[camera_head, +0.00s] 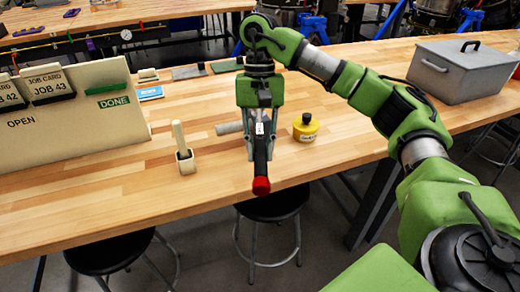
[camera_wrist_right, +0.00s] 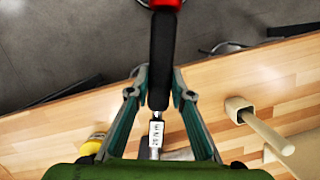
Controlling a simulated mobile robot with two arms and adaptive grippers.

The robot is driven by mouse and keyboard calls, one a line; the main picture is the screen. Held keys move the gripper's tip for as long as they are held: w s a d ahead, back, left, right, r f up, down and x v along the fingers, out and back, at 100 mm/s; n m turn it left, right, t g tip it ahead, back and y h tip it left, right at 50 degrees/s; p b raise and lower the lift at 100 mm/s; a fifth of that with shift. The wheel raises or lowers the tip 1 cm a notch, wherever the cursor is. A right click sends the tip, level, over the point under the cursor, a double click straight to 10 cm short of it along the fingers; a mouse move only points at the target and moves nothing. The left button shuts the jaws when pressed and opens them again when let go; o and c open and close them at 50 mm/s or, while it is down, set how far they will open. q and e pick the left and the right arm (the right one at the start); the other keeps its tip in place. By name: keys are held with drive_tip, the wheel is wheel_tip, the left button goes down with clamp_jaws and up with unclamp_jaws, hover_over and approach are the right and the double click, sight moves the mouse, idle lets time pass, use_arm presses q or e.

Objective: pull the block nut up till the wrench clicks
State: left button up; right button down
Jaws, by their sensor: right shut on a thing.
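A wrench with a black handle (camera_head: 260,160), a red end cap and a white marked label lies along my right gripper's line, its red end out over the table's front edge. My right gripper (camera_head: 262,146) points down at the wooden table and is shut on the wrench. In the right wrist view its two fingers (camera_wrist_right: 157,92) stand on either side of the black handle (camera_wrist_right: 161,60). A grey metal cylinder (camera_head: 228,128) shows just left of the gripper. The block nut cannot be made out clearly; the gripper hides the wrench's far end. My left gripper is not in view.
A yellow pot (camera_head: 305,127) stands close right of the gripper. A cream holder with a pale stick (camera_head: 183,150) stands to the left. A job card board (camera_head: 70,112) is far left, a grey lidded box (camera_head: 458,72) far right. Stools stand below the front edge.

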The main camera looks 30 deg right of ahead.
drive_tip(key=shift+r+p, duration=2.05)
drive_tip(key=shift+r, duration=0.25)
